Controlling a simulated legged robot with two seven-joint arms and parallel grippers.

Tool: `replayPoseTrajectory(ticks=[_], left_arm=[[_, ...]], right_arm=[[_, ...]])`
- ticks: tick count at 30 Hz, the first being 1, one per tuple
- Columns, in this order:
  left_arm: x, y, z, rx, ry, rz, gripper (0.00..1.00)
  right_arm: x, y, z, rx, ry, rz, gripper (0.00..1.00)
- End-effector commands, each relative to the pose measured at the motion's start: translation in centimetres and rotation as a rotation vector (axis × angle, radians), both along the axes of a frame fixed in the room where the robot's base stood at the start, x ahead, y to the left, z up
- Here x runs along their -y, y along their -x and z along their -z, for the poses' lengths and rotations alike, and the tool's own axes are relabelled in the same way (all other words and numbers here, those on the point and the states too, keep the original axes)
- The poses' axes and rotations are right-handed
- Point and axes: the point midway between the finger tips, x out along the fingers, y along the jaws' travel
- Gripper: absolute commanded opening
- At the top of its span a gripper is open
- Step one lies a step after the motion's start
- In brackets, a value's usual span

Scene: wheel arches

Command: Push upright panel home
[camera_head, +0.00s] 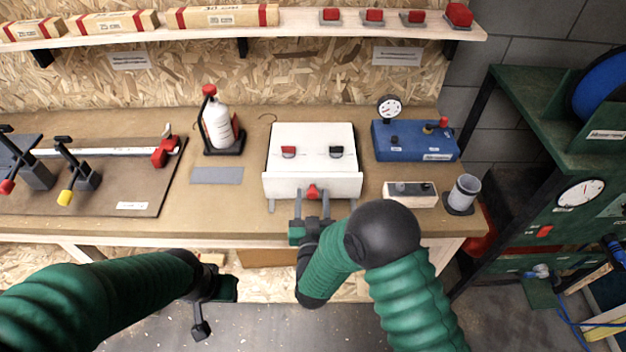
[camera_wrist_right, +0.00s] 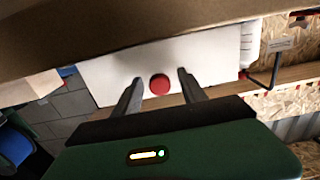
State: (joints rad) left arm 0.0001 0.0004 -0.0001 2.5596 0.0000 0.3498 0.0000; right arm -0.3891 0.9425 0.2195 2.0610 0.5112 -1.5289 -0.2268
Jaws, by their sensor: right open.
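A white upright panel (camera_head: 340,186) stands across the front of a white box (camera_head: 290,135) on the bench; it also shows in the right wrist view (camera_wrist_right: 210,60). A red knob (camera_head: 313,191) sits low on the panel's front face and appears round in the right wrist view (camera_wrist_right: 160,84). My right gripper (camera_head: 311,197) is open in front of the panel, one finger on each side of the knob. Whether the fingers touch the panel cannot be told. My left gripper (camera_head: 212,296) hangs low in front of the bench, away from the panel; its jaws are unclear.
On the bench, a blue gauge box (camera_head: 415,141), a small switch box (camera_head: 410,194) and a grey cup (camera_head: 463,192) stand right of the white box. A white bottle (camera_head: 218,125) and a clamp board (camera_head: 90,185) are left. A shelf (camera_head: 230,32) runs above.

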Motion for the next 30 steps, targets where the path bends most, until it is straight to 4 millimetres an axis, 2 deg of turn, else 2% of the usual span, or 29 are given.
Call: replayPoseTrajectory(ticks=[9,21,30], left_arm=[[0.01,0.03,-0.04,0.0,0.0,0.0,0.36],[0.01,0.02,-0.04,0.0,0.0,0.0,0.36],[0.01,0.02,-0.04,0.0,0.0,0.0,0.36]], right_arm=[[-0.11,0.19,-0.05,0.001,0.0,0.0,0.49],[-0.18,0.08,0.08,-0.002,0.0,-0.002,0.0],[-0.13,0.07,0.1,-0.002,0.0,-0.001,0.0]])
